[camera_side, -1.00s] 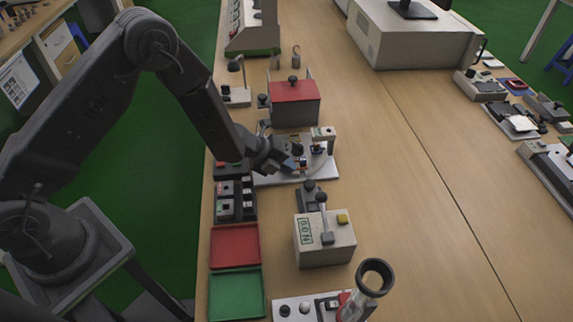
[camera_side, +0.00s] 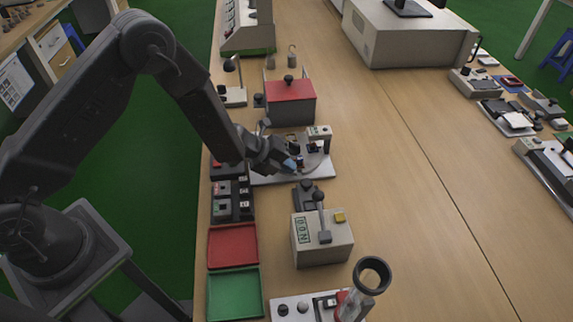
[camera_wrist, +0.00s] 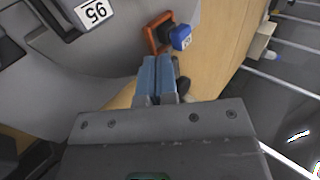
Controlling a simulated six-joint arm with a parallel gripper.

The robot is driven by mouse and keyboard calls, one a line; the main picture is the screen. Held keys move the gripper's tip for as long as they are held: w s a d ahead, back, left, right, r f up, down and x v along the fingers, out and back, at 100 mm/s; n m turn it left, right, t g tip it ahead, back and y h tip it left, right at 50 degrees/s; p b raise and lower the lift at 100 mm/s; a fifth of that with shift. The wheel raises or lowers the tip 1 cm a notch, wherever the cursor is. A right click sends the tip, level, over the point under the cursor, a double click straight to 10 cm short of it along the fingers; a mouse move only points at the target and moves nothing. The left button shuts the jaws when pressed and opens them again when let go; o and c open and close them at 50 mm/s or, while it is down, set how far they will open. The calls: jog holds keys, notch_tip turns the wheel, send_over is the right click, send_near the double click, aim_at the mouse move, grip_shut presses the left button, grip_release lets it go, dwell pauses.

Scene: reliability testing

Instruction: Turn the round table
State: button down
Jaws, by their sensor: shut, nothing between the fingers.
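The round table (camera_wrist: 112,45) is a grey disc filling the upper left of the wrist view. In the side view it is small, on a white base plate (camera_side: 262,179), and partly hidden by my gripper. A dark block with a white label reading 95 (camera_wrist: 92,12) and an orange bracket (camera_wrist: 152,36) with a blue part (camera_wrist: 181,38) show at the table in the wrist view. My gripper (camera_side: 297,167) is low over the table in the side view. Its blue fingers (camera_wrist: 158,62) are together with nothing between them, close to the bracket; contact cannot be told.
A red-lidded box (camera_side: 290,100) stands just behind the plate. A beige device with a lever (camera_side: 323,240) stands in front, with red (camera_side: 233,246) and green (camera_side: 235,294) trays to its left. Black switch boxes (camera_side: 232,201) line the bench edge.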

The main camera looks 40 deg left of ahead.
aim_at(310, 169)
jog(key=shift+w+d, duration=0.1)
jog(key=shift+d, duration=0.25)
jog(key=shift+w+d, duration=0.45)
jog(key=shift+d, duration=0.2)
jog(key=shift+w+d, duration=0.75)
jog(key=shift+w+d+n+t+y, duration=0.3)
jog(key=shift+w+n+t+y, duration=0.45)
jog(key=shift+n, duration=0.65)
jog(key=shift+w+y, duration=0.15)
jog(key=shift+y, duration=0.1)
